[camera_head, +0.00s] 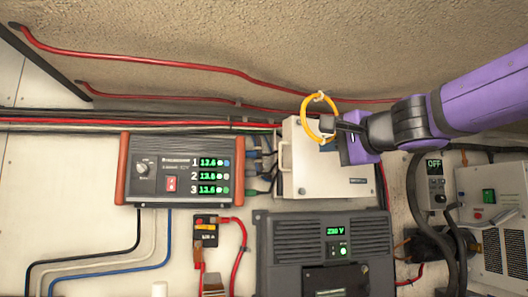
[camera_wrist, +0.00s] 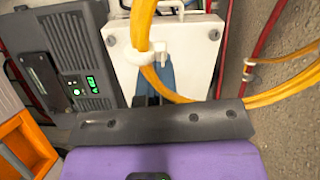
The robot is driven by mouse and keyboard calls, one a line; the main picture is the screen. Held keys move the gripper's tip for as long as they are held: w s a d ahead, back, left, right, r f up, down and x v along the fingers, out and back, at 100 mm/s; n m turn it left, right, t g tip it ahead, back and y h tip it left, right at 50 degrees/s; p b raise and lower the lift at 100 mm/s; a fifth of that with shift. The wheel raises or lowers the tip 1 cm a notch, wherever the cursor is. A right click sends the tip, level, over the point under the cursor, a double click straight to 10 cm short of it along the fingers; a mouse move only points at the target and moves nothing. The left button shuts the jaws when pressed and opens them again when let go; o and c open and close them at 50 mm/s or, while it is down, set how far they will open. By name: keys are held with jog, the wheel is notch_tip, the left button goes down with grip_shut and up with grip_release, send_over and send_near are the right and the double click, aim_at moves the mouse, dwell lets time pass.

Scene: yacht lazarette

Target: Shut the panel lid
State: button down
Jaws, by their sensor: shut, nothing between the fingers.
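The panel (camera_head: 335,185) is a white box on the wall, right of centre in the head view. Its white lid face shows a dark label and small fasteners, and a pale handle (camera_head: 285,156) stands on its left edge. The white face with corner screws also shows in the wrist view (camera_wrist: 203,62). I cannot tell how far the lid stands off its frame. My gripper (camera_head: 328,125) is shut and empty, in front of the panel's upper part. A yellow cable loop (camera_head: 307,109) hangs by the fingertips; whether they touch it is unclear.
A dark charger unit (camera_head: 150,178) with green readouts is left of the panel. A dark inverter (camera_head: 290,250) sits close below it. Red cables (camera_head: 190,67) run above. A switch box (camera_head: 436,180) and thick dark hoses are at the right.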

jog(key=shift+m+y, duration=0.3)
jog(key=shift+m, duration=0.2)
jog(key=x, duration=1.3)
jog(key=shift+r, duration=0.1)
jog(key=shift+a, duration=0.1)
jog(key=shift+w+a, duration=0.15)
jog(key=shift+w, duration=0.05)
jog(key=x, duration=0.6)
jog(key=shift+w, duration=0.4)
jog(key=shift+d+r, duration=0.1)
jog(key=shift+d, duration=0.1)
